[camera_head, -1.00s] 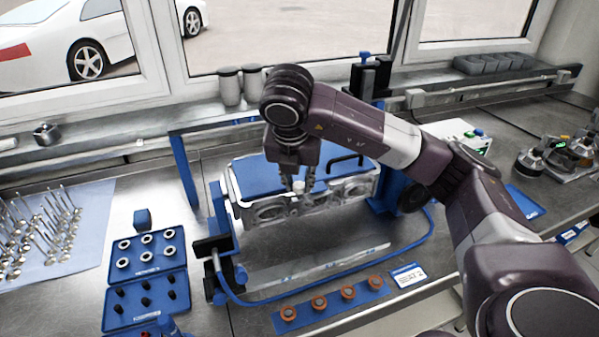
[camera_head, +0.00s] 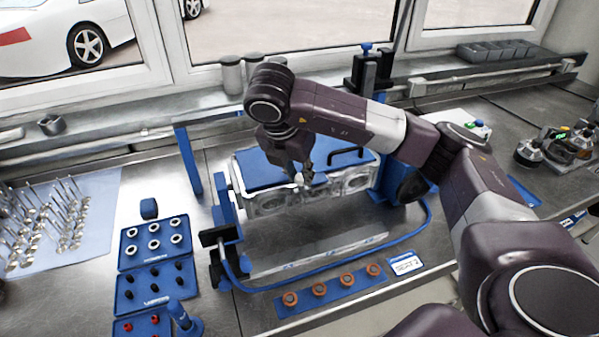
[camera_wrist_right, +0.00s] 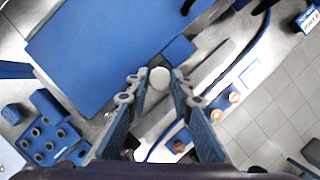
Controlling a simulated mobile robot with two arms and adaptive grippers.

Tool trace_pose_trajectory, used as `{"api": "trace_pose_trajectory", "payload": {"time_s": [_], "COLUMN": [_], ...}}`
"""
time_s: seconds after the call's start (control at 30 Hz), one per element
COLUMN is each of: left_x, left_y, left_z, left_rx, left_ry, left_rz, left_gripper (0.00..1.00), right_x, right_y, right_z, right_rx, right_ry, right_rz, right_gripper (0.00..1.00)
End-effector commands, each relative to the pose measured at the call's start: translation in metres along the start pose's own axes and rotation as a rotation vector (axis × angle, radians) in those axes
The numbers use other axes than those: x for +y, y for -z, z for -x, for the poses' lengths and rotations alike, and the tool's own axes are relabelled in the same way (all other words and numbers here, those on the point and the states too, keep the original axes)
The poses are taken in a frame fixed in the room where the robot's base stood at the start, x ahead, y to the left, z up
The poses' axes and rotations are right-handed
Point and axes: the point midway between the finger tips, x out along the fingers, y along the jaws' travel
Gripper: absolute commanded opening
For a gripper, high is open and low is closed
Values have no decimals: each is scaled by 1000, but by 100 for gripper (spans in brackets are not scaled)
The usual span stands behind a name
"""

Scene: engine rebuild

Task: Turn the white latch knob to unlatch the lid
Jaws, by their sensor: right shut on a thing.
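The blue lid (camera_head: 258,172) lies flat on a metal engine part (camera_head: 268,206) in the blue-framed stand; it also shows large in the right wrist view (camera_wrist_right: 120,45). The white latch knob (camera_wrist_right: 160,77) is at the lid's front edge, between the fingertips of my right gripper (camera_wrist_right: 158,88). In the head view my right gripper (camera_head: 302,184) reaches down and leans at the lid's front edge, shut on the knob. The knob (camera_head: 298,178) is partly hidden there by the fingers. My left gripper is in neither view.
A black handle (camera_head: 347,155) stands on the right of the lid. A blue hose (camera_head: 330,277) curves around the stand's front. Blue trays of small parts (camera_head: 155,265) lie to the left, and a blue strip with orange rings (camera_head: 335,293) lies in front.

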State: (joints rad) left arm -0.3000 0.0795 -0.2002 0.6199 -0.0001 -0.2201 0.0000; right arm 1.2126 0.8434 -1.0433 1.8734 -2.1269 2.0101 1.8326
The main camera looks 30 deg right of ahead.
Motion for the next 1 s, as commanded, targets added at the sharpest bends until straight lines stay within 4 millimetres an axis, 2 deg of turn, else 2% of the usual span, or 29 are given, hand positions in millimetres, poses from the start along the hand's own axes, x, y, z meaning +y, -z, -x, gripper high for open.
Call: {"api": "trace_pose_trajectory", "payload": {"time_s": [0.07,0.1,0.23,0.63,1.0], "left_x": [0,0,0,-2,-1], "left_y": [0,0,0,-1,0], "left_z": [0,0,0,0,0], "left_rx": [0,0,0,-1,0], "left_ry": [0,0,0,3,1], "left_rz": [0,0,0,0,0], "left_gripper": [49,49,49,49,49], "right_x": [1,0,0,1,1], "right_y": [-1,-1,-1,-1,-2], "right_z": [1,1,1,5,44], "right_rx": [-2,-2,-1,-2,-4], "right_ry": [-3,-3,-2,-2,-5], "right_rz": [-2,-2,-1,1,0], "right_gripper": [0,24,38,38,38]}}
